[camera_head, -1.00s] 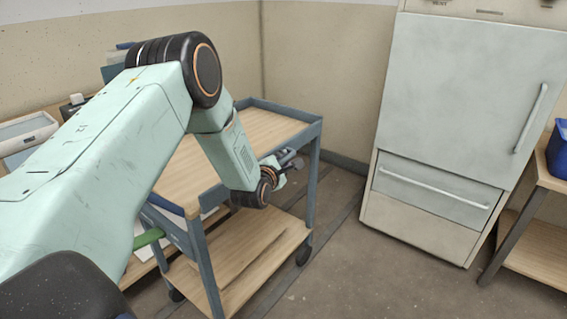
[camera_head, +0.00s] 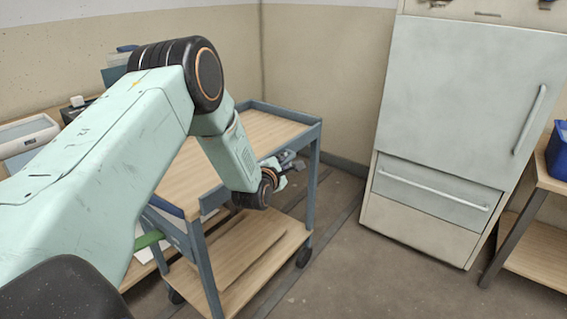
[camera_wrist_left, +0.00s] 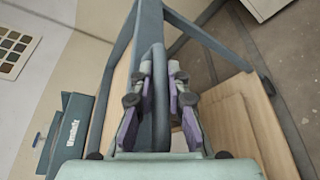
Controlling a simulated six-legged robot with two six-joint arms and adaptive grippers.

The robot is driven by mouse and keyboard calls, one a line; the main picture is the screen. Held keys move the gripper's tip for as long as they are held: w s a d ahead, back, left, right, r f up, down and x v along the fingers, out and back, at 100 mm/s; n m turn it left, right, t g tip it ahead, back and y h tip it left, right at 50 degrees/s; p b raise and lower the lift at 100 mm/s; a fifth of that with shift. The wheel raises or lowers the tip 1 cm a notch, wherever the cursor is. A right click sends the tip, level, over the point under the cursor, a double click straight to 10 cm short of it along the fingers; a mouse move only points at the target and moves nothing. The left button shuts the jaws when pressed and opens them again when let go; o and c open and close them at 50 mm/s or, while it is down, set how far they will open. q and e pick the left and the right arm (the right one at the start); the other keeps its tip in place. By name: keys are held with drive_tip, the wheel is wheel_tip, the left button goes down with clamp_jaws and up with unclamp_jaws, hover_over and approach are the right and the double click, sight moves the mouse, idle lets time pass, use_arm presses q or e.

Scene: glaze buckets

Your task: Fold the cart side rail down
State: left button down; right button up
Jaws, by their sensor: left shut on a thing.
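The cart (camera_head: 312,190) is a blue-grey frame with a wooden top and a wooden lower shelf. Its side rail is a blue-grey bar (camera_wrist_left: 160,112) that runs up the middle of the left wrist view, between my fingers. My left gripper (camera_head: 288,162) is at the cart's near long side, around top height. In the left wrist view my left gripper (camera_wrist_left: 163,78) has its purple-padded fingers on both sides of the rail and is shut on it. In the head view my arm and gripper hide most of the rail. My right gripper is not in view.
A pale fridge-like cabinet (camera_head: 465,105) with handles stands at the right. A wooden bench (camera_head: 535,200) with a blue bin (camera_head: 557,152) is at the far right edge. The floor (camera_head: 375,275) between cart and cabinet is clear.

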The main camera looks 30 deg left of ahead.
use_arm(q)
drive_tip(key=shift+d+f, duration=0.1)
drive_tip(key=shift+f, duration=0.05)
drive_tip(key=shift+d+f+m+t+y+b, duration=0.1)
drive_tip(key=shift+d+f+m+t+b, duration=0.15)
drive_tip(key=shift+f+m+t+b, duration=1.6)
drive_tip(key=shift+d+r+m+g+y+b, duration=0.2)
drive_tip(key=shift+m+b, duration=0.85)
drive_tip(key=shift+m, duration=2.1)
drive_tip(key=shift+d+f+m+t+b, duration=0.35)
drive_tip(key=shift+f+m+t+b, duration=0.9)
drive_tip(key=shift+m, duration=1.25)
drive_tip(key=shift+r, duration=0.25)
drive_tip(key=c, duration=1.6)
unclamp_jaws()
drive_tip(key=shift+s, duration=0.15)
